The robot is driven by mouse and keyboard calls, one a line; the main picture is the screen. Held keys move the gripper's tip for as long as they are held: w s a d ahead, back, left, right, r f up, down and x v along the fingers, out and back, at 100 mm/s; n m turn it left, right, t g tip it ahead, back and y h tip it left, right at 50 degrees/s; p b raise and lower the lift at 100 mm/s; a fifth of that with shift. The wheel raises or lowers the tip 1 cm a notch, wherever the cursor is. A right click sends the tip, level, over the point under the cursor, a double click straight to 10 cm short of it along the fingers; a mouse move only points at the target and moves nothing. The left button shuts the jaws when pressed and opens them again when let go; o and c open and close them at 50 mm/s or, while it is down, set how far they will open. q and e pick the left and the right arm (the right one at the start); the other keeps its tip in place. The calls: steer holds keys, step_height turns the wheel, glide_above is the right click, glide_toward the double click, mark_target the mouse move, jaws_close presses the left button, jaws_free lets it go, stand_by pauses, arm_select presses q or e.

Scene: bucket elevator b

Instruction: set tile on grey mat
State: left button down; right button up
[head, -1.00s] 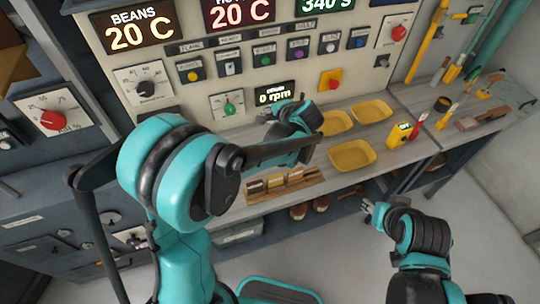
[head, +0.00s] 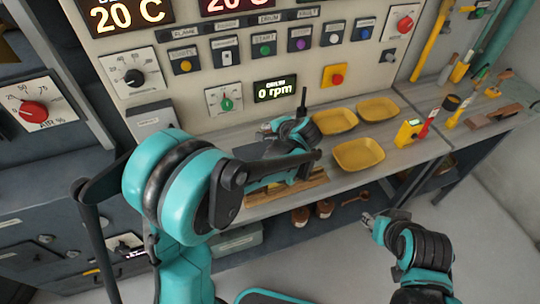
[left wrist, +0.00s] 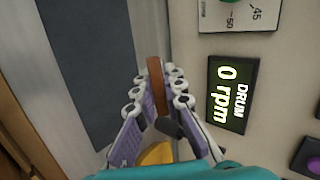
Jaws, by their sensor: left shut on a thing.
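My left gripper (head: 268,128) is above the bench in front of the control panel, its fingers toward the left. In the left wrist view its fingers (left wrist: 158,88) are shut on a thin brown tile (left wrist: 155,78), seen nearly edge-on. The tile is hard to make out in the head view. A dark grey mat (left wrist: 92,65) lies beyond and left of the fingertips in the left wrist view, apart from the tile. My arm hides most of that area in the head view. My right gripper (head: 371,219) is off the bench's front edge, apparently empty; its opening is unclear.
A wooden rack (head: 290,194) at the bench's front edge is partly hidden by my left arm. Several yellow trays (head: 358,154) stand to the right, with a yellow meter (head: 408,131) beyond. The control panel (head: 225,75) rises behind the bench.

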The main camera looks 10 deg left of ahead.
arm_select(q)
step_height(320, 180, down, 7)
steer(key=b, duration=0.4)
steer(key=shift+b, duration=0.35)
arm_select(e)
step_height(320, 180, down, 5)
steer(key=shift+f, duration=0.2)
arm_select(q)
steer(key=c, duration=1.8)
jaws_free()
steer(key=shift+r, duration=0.1)
steer(key=p+v, duration=0.3)
steer(key=v, duration=0.4)
steer(key=shift+r+p, duration=0.1)
steer(key=shift+p, duration=0.3)
steer(key=shift+s+d+r, duration=0.15)
steer(key=shift+s+d, duration=0.1)
steer(key=shift+s, duration=0.05)
arm_select(e)
step_height(320, 180, up, 4)
steer(key=shift+f, duration=0.1)
